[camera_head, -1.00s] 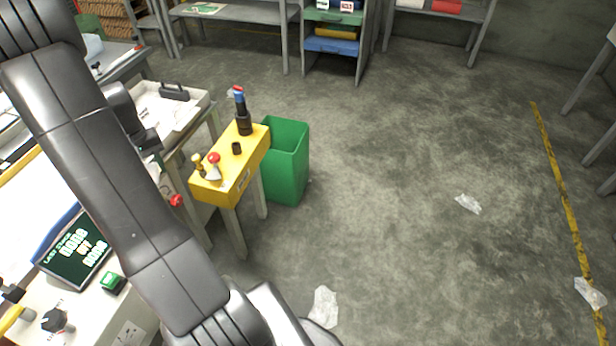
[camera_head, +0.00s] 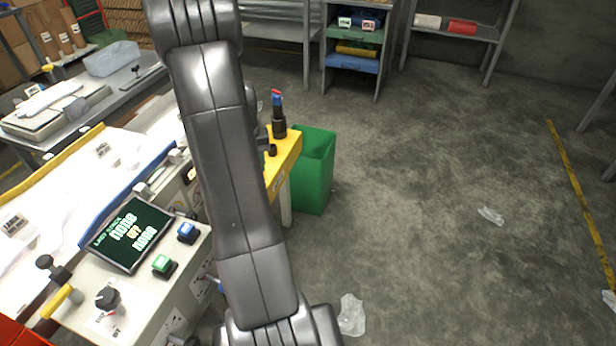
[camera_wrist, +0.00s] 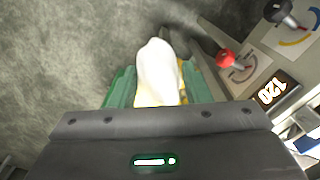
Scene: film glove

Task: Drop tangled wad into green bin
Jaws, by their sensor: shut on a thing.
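The green bin (camera_head: 314,172) stands on the floor in the head view, just right of a yellow stand and partly behind it. Its inside floor is hidden. In the wrist view a whitish wad (camera_wrist: 158,72) sits between the two green fingers of my gripper (camera_wrist: 158,88), which is shut on it. Some yellow shows beside and below the wad. The floor lies below it to the left. In the head view my arm runs down the middle, and my gripper and the wad are out of sight.
The yellow stand (camera_head: 284,150) carries a dark post with a blue and red top (camera_head: 278,115). A machine with a screen (camera_head: 132,233) and buttons fills the left. A red knob (camera_wrist: 228,58) is close right of the wad. Clear film scraps (camera_head: 351,315) lie on open floor.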

